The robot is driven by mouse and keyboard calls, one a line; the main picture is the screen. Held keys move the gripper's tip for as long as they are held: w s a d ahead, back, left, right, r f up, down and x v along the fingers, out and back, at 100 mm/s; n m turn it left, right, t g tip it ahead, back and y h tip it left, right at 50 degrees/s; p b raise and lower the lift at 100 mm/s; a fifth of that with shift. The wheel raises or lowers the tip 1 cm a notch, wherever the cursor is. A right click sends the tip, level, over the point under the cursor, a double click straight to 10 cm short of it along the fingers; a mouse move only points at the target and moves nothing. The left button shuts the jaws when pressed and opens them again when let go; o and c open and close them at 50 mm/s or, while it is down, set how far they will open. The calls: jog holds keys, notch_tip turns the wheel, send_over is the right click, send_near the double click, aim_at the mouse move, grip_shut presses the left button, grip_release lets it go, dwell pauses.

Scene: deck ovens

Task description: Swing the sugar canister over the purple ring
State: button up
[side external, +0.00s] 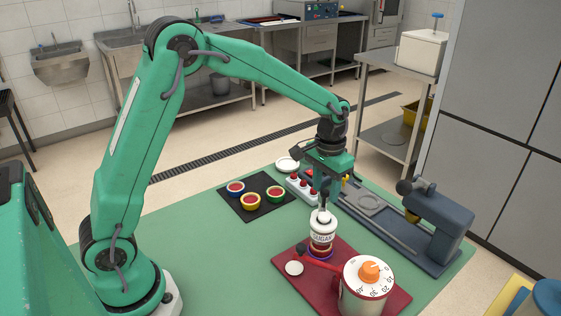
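The white sugar canister (322,229), with dark lettering and a coloured band near its foot, is upright above the dark red board (392,301). My gripper (323,205) is directly over it, with its fingers down at the top of the canister, and appears shut on it. A purple ring (320,254) shows just under the canister's foot, partly hidden by it. I cannot tell whether the canister touches the ring or hangs slightly above it.
Several coloured-rim cups stand on a black mat (262,212). A dark blue press-like device (437,228) stands right. The green table (225,270) is clear at front left.

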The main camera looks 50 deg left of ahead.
jog(key=shift+r, duration=0.1)
jog(key=shift+r, duration=3.85)
jog(key=shift+s+r, duration=0.1)
jog(key=shift+s+a+r, duration=0.1)
jog(key=shift+s+r, duration=0.1)
jog(key=s+a+r+t, duration=0.25)
jog(key=s+r, duration=0.35)
jog(key=s, duration=0.5)
jog(key=s+a+f+t, duration=0.1)
jog(key=s+t, duration=0.2)
jog(key=s, duration=1)
jog(key=shift+a+f, duration=0.15)
jog(key=shift+f, duration=0.05)
